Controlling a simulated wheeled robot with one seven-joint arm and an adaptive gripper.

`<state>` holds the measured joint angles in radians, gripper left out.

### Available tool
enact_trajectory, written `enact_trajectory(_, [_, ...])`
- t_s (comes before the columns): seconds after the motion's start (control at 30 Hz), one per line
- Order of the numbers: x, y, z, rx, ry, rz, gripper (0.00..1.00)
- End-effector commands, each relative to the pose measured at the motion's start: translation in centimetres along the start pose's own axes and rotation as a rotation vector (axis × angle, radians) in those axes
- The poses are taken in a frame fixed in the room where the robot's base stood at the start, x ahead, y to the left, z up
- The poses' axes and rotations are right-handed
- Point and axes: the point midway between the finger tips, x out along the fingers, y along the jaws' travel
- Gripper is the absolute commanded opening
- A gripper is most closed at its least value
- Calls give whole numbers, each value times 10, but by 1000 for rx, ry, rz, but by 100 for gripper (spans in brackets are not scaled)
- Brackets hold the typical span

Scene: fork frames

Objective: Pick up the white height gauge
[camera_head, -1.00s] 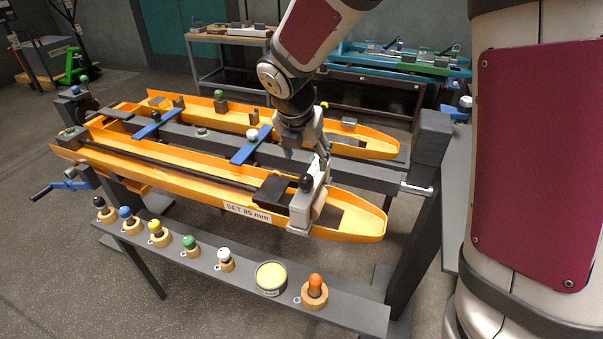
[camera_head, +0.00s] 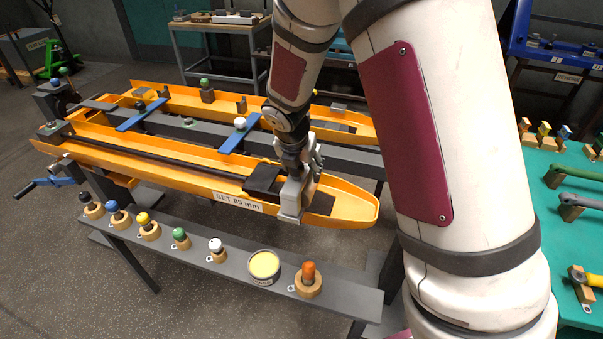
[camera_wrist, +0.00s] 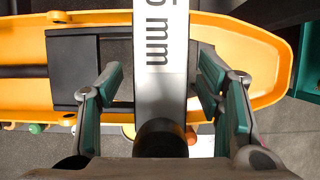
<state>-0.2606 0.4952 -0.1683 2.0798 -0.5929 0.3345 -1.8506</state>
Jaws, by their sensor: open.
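The white-topped gauge (camera_head: 216,249) stands upright in a wooden base on the grey shelf, between the green-topped gauge (camera_head: 181,237) and the yellow tin. My gripper (camera_head: 302,165) is away from it, up and to the right, over the grey sliding block (camera_head: 288,205) on the near orange rail. In the wrist view my fingers (camera_wrist: 160,100) are open, one each side of the block and its dark knob (camera_wrist: 160,138). Whether they touch the block I cannot tell. In the head view the knob is hidden behind my gripper.
More gauges share the shelf, among them an orange-topped one (camera_head: 308,279) beside the yellow tin (camera_head: 264,266). The orange rail (camera_head: 345,206) runs behind the shelf. A blue bar (camera_head: 238,135) with a white ball lies across the frame. A green table (camera_head: 565,245) stands at right.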

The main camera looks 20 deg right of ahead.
Motion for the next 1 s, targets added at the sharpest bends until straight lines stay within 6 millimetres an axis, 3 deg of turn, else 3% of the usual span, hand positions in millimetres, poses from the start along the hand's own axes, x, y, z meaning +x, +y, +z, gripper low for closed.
enact_trajectory(0.2, [1, 0, 0, 1, 0, 0, 60])
enact_trajectory(0.47, [1, 0, 0, 1, 0, 0, 3])
enact_trajectory(0.5, [1, 0, 0, 1, 0, 0, 0])
enact_trajectory(0.83, [-2, 0, 2, 1, -2, 2, 0])
enact_trajectory(1.0, [-12, 0, 7, 3, -2, 2, 0])
